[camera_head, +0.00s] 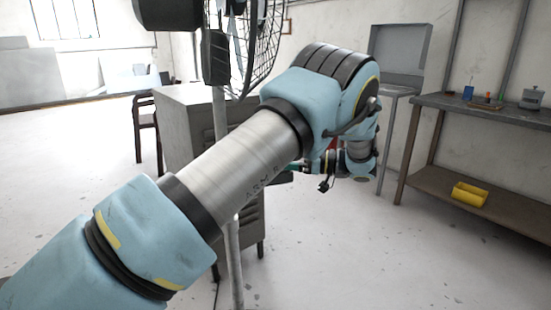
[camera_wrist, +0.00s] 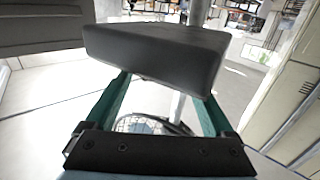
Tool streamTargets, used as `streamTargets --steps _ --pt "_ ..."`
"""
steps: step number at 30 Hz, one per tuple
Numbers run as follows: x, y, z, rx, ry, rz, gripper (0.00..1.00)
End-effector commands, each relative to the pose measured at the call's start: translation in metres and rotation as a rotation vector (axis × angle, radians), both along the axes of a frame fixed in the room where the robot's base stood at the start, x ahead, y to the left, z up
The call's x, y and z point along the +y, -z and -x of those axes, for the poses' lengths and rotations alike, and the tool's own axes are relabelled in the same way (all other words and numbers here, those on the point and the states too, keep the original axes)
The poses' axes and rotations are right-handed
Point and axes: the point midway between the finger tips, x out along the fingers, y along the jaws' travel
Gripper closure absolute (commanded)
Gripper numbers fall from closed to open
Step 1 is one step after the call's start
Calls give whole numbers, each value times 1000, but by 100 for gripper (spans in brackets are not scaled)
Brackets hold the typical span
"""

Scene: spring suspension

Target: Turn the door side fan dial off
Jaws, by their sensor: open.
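The fan stands behind my arm in the head view, with a black wire cage (camera_head: 262,45) cut off at the top and a pale pole (camera_head: 220,115). A dark box (camera_head: 215,57) is on the pole. In the wrist view, a dark grey block (camera_wrist: 155,55) fills the space in front of my gripper (camera_wrist: 164,88). Its teal fingers are spread apart, with their ends close to the block; I cannot tell whether they touch it. Part of a wire cage (camera_wrist: 150,125) shows below, between the fingers. I cannot make out a dial in either view.
A grey cabinet (camera_head: 190,100) stands behind the fan pole. A dark workbench (camera_head: 485,115) on the right holds small items, with a yellow bin (camera_head: 469,194) on its lower shelf. A grey stand (camera_head: 400,60) is near the back wall. The floor before the bench is clear.

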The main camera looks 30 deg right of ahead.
Motion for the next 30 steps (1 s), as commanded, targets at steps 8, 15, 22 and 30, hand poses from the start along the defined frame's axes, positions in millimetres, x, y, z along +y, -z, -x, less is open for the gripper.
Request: streamTargets --steps 8,15,22,30 --pt "-6 2 4 1 2 2 12" --pt "-39 4 31 0 4 3 12" --pt "-71 3 56 0 2 2 12" --pt "-84 1 68 0 0 0 12"
